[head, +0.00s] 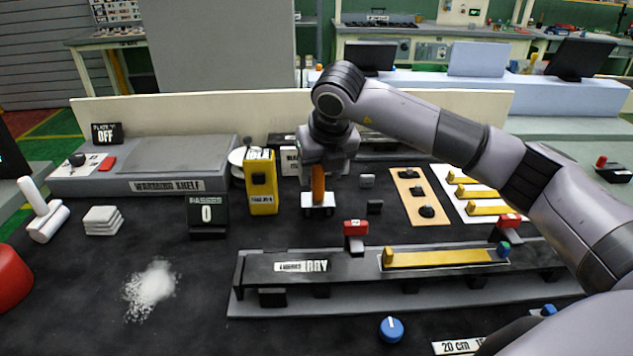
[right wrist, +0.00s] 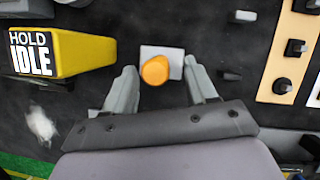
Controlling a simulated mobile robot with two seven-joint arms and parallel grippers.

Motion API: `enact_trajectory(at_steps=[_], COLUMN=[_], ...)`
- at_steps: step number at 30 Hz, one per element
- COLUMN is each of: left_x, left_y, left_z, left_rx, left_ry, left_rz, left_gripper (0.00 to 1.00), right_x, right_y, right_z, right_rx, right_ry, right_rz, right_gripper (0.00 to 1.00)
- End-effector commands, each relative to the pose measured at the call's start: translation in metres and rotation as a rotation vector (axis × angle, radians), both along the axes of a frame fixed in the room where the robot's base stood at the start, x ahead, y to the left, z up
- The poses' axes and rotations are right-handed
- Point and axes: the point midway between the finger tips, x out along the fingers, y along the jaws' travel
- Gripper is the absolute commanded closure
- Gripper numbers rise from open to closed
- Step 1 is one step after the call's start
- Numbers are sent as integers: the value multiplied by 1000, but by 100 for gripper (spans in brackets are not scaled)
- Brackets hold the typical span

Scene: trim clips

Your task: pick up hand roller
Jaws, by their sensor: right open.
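An orange-handled tool on a white base, which looks like the hand roller (head: 318,186), stands upright on the dark worktop at the middle of the head view. In the right wrist view its orange handle top (right wrist: 155,70) and white base show from above. My right gripper (head: 326,173) is above it, pointing down. In the right wrist view the open fingers (right wrist: 162,80) stand on either side of the handle, with a gap at each side. My left gripper is not in view.
A yellow HOLD/IDLE box (head: 262,185) stands close left of the tool. A black fixture with a yellow strip (head: 440,258) lies in front. Small dark blocks (head: 374,206) and a tan board (head: 405,180) are to the right. White powder (head: 150,288) lies front left.

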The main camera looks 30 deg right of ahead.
Motion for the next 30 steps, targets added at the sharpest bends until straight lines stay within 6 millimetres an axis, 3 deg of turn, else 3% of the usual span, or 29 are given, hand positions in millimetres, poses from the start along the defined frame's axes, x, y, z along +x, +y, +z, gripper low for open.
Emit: enact_trajectory(at_steps=[6,15,20,21,30], left_x=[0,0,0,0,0], left_y=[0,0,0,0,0], left_z=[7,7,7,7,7], left_rx=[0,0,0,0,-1], left_ry=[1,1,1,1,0], left_rz=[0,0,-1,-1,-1], left_gripper=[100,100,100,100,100], right_x=[11,14,14,14,14], right_y=[-1,-1,-1,-1,-1], right_z=[-29,-34,-34,-34,-31], right_rx=[1,0,1,1,1], right_ry=[4,0,0,0,-2], right_rz=[0,0,0,0,1], right_gripper=[43,43,96,100,100])
